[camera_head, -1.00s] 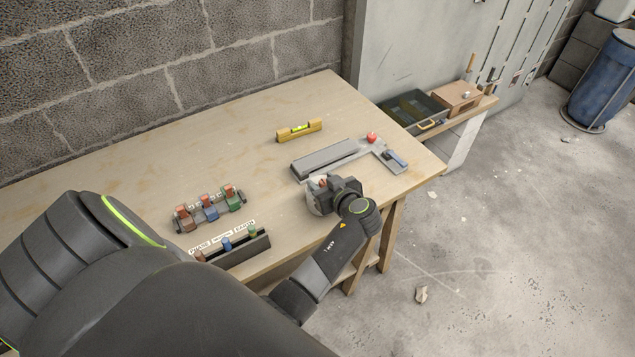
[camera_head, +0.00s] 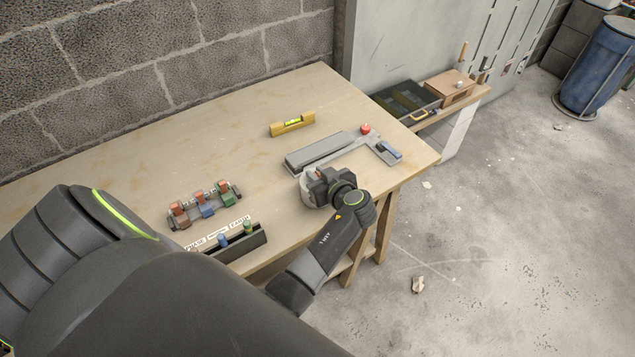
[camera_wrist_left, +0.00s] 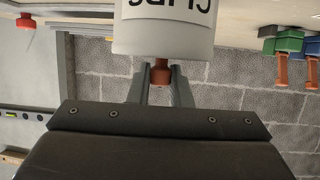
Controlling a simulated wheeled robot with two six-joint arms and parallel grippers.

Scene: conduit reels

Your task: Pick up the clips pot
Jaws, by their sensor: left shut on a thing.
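The clips pot (camera_wrist_left: 163,35) is a pale grey-white pot with a dark printed label, seen upside down in the left wrist view. A reddish-brown knob (camera_wrist_left: 160,72) sticks out of it. My left gripper (camera_wrist_left: 159,80) is shut on that knob, one finger on each side. In the head view my left gripper (camera_head: 320,187) is over the front right of the bench. The pot (camera_head: 308,195) shows there only in part, mostly hidden behind the gripper. I cannot tell whether it touches the bench. My right gripper is not in view.
The bench's middle left is clear.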

